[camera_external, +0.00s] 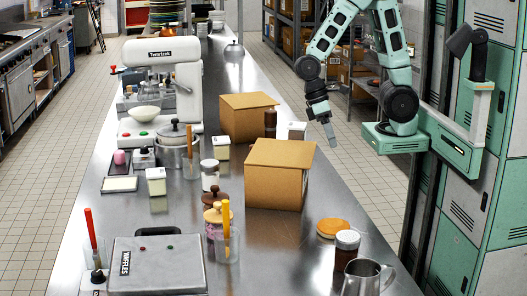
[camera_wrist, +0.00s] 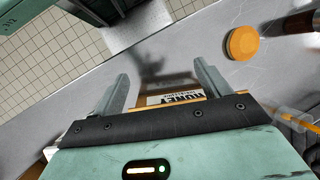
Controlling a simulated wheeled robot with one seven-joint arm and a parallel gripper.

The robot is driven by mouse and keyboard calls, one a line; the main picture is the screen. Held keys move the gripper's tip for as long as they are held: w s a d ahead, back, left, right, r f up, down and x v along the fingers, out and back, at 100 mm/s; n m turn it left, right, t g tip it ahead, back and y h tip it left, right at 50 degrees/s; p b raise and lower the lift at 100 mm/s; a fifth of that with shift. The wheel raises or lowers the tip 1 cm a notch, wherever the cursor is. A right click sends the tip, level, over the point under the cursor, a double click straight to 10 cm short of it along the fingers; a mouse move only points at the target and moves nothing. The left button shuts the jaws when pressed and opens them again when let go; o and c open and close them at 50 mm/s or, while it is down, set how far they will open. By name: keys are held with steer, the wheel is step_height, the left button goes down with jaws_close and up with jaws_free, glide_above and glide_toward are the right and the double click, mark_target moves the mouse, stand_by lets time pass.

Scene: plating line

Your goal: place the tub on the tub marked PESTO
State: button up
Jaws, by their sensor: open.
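Small square white tubs stand on the steel counter in the external view: one (camera_external: 221,148) left of the front cardboard box, one (camera_external: 156,181) farther left, and a white one (camera_external: 296,130) partly hidden behind that box. Their markings are too small to read, so I cannot tell which says PESTO. My gripper (camera_external: 331,142) is open and empty, pointing down near the box's right side. In the wrist view, my gripper's fingers (camera_wrist: 163,88) are apart. A label reading HONEY (camera_wrist: 175,98) shows between them on something mostly hidden by my gripper's body.
Cardboard boxes (camera_external: 280,185) (camera_external: 247,125) stand mid-counter. A mixer (camera_external: 165,80) and waffle iron (camera_external: 158,268) stand left. The counter's right strip is fairly clear.

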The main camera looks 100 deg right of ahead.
steer(key=s+a+r+n+t+h, duration=0.1)
steer(key=s+a+n+t+h, duration=0.1)
steer(key=s+a+n, duration=0.6)
steer(key=shift+s+a+n+t, duration=0.2)
steer(key=shift+a+n+t, duration=0.5)
steer(key=shift+n, duration=0.5)
steer(key=shift+r, duration=0.1)
